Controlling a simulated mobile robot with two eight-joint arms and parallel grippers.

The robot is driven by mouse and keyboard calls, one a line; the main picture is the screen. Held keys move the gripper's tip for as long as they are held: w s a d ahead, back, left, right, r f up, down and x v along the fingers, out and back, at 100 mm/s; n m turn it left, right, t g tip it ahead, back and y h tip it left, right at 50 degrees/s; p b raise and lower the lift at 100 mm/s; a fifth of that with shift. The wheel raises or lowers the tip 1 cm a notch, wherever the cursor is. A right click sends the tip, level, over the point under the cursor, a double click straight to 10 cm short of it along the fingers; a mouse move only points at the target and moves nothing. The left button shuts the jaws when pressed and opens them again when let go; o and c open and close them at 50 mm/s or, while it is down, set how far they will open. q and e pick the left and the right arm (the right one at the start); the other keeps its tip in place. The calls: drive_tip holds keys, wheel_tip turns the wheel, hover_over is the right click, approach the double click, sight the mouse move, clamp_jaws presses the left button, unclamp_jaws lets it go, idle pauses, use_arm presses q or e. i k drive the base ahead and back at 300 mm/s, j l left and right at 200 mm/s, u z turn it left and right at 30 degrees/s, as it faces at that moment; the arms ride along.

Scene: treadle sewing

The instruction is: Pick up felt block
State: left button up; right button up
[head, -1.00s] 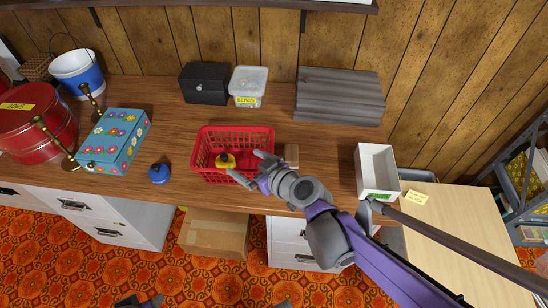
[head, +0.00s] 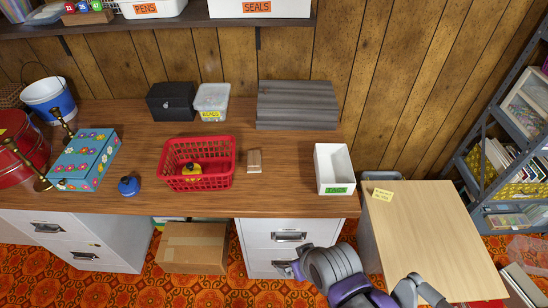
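A small tan block (head: 254,161), which looks like the felt block, lies on the wooden desk (head: 285,190), just right of a red basket. Nothing touches it. My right arm, grey and purple, comes up from the bottom of the head view. Its gripper end (head: 284,268) is low in front of the white drawers, below the desk edge and well away from the block. The fingers are mostly hidden by the wrist, so I cannot see whether they are open or hold anything. My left gripper is not in view.
The red basket (head: 197,183) holds a yellow and dark item (head: 192,171). A white TAGS bin (head: 333,188) stands to the right. Behind are a grey slatted box (head: 296,104), a BEADS tub (head: 212,101) and a black box (head: 171,103). The desk around the block is clear.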

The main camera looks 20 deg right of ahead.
sight(253, 156)
drive_tip(key=i+j+z, duration=0.1)
drive_tip(key=z, duration=0.3)
drive_tip(key=j+z, duration=0.15)
drive_tip(key=z, duration=0.2)
drive_tip(key=l+u, duration=0.1)
drive_tip(key=u, duration=1.35)
drive_tip(key=k+l, duration=0.1)
drive_tip(key=l, duration=0.2)
drive_tip(key=l+u, duration=0.1)
drive_tip(key=l, duration=0.2)
drive_tip(key=k+l, duration=0.15)
drive_tip(key=l, duration=0.15)
drive_tip(key=i+l, duration=0.15)
